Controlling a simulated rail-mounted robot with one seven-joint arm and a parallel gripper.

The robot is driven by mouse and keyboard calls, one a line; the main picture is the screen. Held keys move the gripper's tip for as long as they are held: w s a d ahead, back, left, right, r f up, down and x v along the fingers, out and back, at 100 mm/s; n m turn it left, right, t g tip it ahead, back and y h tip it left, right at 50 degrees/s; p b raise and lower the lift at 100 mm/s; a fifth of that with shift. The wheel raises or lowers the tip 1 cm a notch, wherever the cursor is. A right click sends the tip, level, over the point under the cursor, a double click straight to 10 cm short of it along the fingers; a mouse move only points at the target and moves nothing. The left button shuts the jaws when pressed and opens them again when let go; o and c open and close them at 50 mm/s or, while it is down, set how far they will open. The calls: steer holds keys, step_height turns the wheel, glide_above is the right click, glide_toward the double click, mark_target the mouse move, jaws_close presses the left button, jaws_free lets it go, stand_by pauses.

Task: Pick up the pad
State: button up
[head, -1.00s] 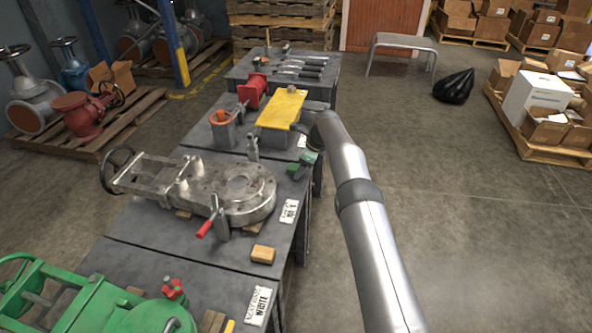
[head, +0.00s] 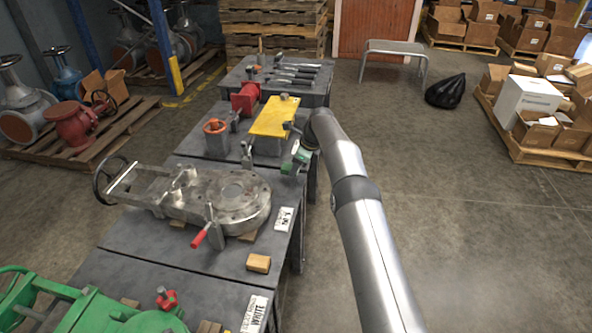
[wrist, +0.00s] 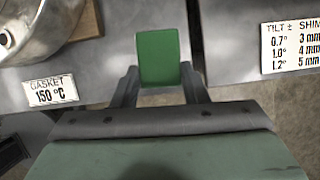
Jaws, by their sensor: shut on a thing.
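The pad looks to be the small green block in the wrist view (wrist: 158,58). It is between the two fingers of my gripper (wrist: 158,88), which is shut on it. In the head view the green pad (head: 288,167) shows small at the bench's right edge, below my gripper (head: 294,161). The pad is over or close to the grey bench top; I cannot tell how large any gap under it is.
A round metal valve (head: 240,196) lies on the bench nearer me, with a wooden block (head: 258,263) beside it. A yellow plate (head: 273,117) stands close behind my gripper. A gasket label (wrist: 51,92) is on the bench edge.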

steer(key=s+r, duration=0.9)
steer(key=s, duration=0.4)
steer(key=shift+s+r, duration=0.2)
steer(key=shift+s, duration=0.15)
steer(key=shift+o, duration=0.5)
